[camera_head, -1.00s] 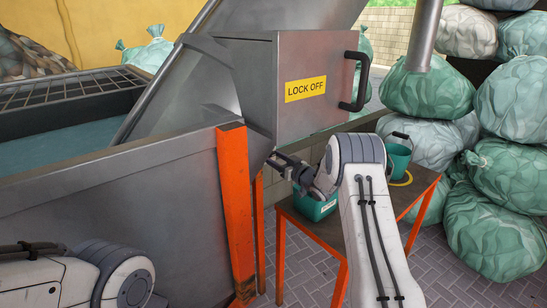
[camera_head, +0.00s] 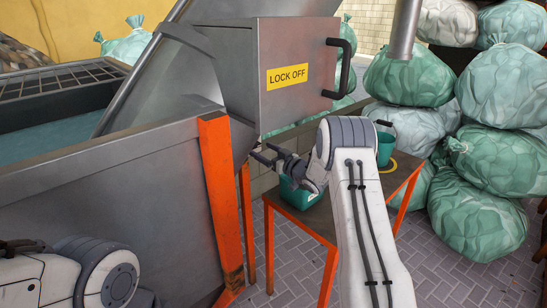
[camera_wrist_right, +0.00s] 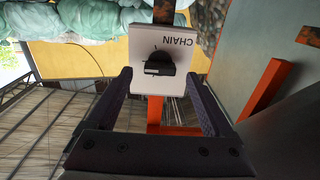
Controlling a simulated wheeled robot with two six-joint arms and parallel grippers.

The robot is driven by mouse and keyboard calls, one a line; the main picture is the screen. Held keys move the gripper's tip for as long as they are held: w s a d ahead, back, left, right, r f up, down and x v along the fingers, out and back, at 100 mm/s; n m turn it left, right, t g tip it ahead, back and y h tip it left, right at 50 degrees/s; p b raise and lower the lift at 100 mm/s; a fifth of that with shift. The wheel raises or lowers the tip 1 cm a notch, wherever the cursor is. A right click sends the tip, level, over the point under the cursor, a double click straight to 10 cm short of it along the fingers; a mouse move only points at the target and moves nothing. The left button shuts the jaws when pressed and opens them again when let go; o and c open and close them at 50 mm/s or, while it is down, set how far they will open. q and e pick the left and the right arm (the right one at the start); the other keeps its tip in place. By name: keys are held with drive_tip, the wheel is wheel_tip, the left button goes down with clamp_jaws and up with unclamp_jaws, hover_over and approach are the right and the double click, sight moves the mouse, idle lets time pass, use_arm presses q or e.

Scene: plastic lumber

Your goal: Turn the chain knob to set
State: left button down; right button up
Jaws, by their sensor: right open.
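The chain knob (camera_wrist_right: 158,64) is a black knob on a white panel (camera_wrist_right: 189,55) marked CHAIN, seen in the right wrist view. The panel is mounted on an orange post. My right gripper (camera_wrist_right: 159,76) is open, with one finger on each side of the knob in that view and nothing held. I cannot tell whether the fingers touch the panel. In the head view my right gripper (camera_head: 264,153) is beside the grey machine, and the knob does not show there. My left gripper is out of view; only part of that arm shows at lower left.
A grey metal machine with a LOCK OFF box (camera_head: 295,65) and an orange post (camera_head: 221,195) stands close to my right gripper. A table (camera_head: 320,220) with a green bin (camera_head: 298,194) and a bucket (camera_head: 385,148) is behind the arm. Green bags (camera_head: 478,215) are piled at right.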

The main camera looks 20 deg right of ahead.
drive_tip(key=v, duration=0.8)
